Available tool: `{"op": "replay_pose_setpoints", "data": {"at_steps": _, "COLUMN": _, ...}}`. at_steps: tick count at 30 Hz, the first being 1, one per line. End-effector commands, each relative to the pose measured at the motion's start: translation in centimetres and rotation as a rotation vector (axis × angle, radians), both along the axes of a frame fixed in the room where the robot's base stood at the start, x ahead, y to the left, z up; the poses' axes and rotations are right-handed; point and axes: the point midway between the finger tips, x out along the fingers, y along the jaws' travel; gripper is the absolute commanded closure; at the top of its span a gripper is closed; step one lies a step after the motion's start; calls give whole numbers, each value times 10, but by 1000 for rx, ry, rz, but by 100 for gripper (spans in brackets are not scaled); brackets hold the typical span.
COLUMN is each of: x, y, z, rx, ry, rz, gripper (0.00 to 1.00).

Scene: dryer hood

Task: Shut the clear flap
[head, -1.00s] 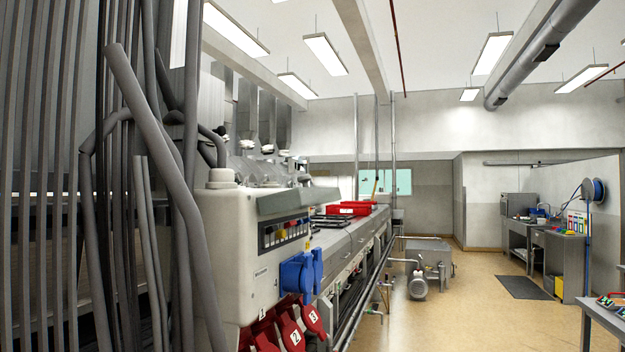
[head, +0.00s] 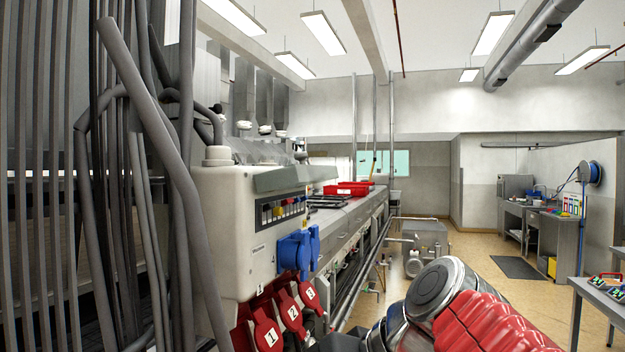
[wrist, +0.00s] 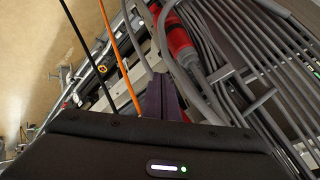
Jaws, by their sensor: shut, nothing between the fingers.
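The clear flap (head: 295,178) is a greyish see-through cover on the front of a light grey electrical box (head: 232,225). It stands out from the box, raised above a row of coloured breaker switches (head: 282,210), which lie uncovered. My arm shows at the lower right of the head view, low and to the right of the box; I cannot make out my gripper's fingertips there. In the wrist view my gripper (wrist: 162,78) shows as dark, narrow fingers held together, with nothing between them. The flap cannot be made out in the wrist view.
Blue sockets (head: 298,250) and numbered red sockets (head: 290,315) stick out below the switches. Thick grey cables (head: 150,130) hang left of the box. A long machine with a red tray (head: 348,189) runs behind. The floor to the right is partly open.

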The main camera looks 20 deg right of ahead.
Motion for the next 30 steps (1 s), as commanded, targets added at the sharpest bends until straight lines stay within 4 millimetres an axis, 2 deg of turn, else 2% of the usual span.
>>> {"op": "replay_pose_setpoints", "data": {"at_steps": 3, "x": 22, "y": -9, "z": 54, "rx": 89, "ry": -105, "rz": 46, "gripper": 100}}
{"op": "replay_pose_setpoints", "data": {"at_steps": 9, "x": 44, "y": -30, "z": 152, "rx": 195, "ry": -347, "rz": 152, "gripper": 100}}
{"op": "replay_pose_setpoints", "data": {"at_steps": 14, "x": 45, "y": -57, "z": 230, "rx": 229, "ry": -583, "rz": 249, "gripper": 100}}
{"op": "replay_pose_setpoints", "data": {"at_steps": 18, "x": 33, "y": -83, "z": 293, "rx": 220, "ry": -807, "rz": 337, "gripper": 100}}
{"op": "replay_pose_setpoints", "data": {"at_steps": 21, "x": 20, "y": -99, "z": 327, "rx": 197, "ry": -945, "rz": 394, "gripper": 100}}
{"op": "replay_pose_setpoints", "data": {"at_steps": 24, "x": 9, "y": -108, "z": 349, "rx": 176, "ry": -1042, "rz": 434, "gripper": 100}}
{"op": "replay_pose_setpoints", "data": {"at_steps": 30, "x": 0, "y": -113, "z": 361, "rx": 161, "ry": -1102, "rz": 462, "gripper": 100}}
